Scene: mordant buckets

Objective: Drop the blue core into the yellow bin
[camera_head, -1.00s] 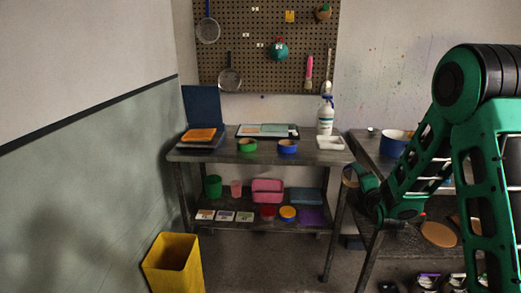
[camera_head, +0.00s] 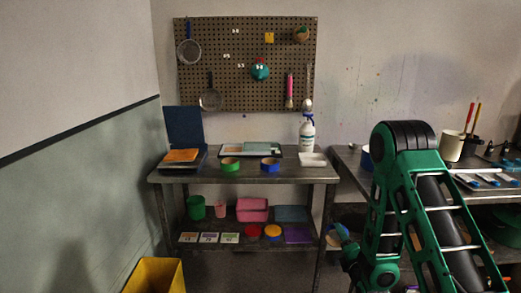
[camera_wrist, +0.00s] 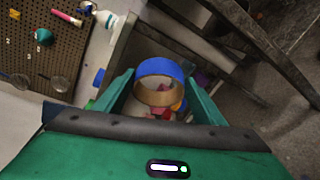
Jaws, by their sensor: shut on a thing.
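The blue core (camera_wrist: 158,68), a short ring with a blue band and a tan inside, sits between the green fingers of my gripper (camera_wrist: 160,92) in the wrist view. My gripper is shut on it. In the head view the blue core (camera_head: 343,230) shows small beside the right end of the workbench, at lower-shelf height, partly hidden by my arm. The yellow bin (camera_head: 153,278) stands on the floor at the lower left, its lower part cut off by the frame edge. The held core is well to the right of the bin and apart from it.
A workbench (camera_head: 240,178) stands between, carrying a green ring (camera_head: 230,165), another blue ring (camera_head: 270,165), trays and a spray bottle (camera_head: 307,133). Its lower shelf holds pink and red containers. A second table is at the right. A wall runs along the left.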

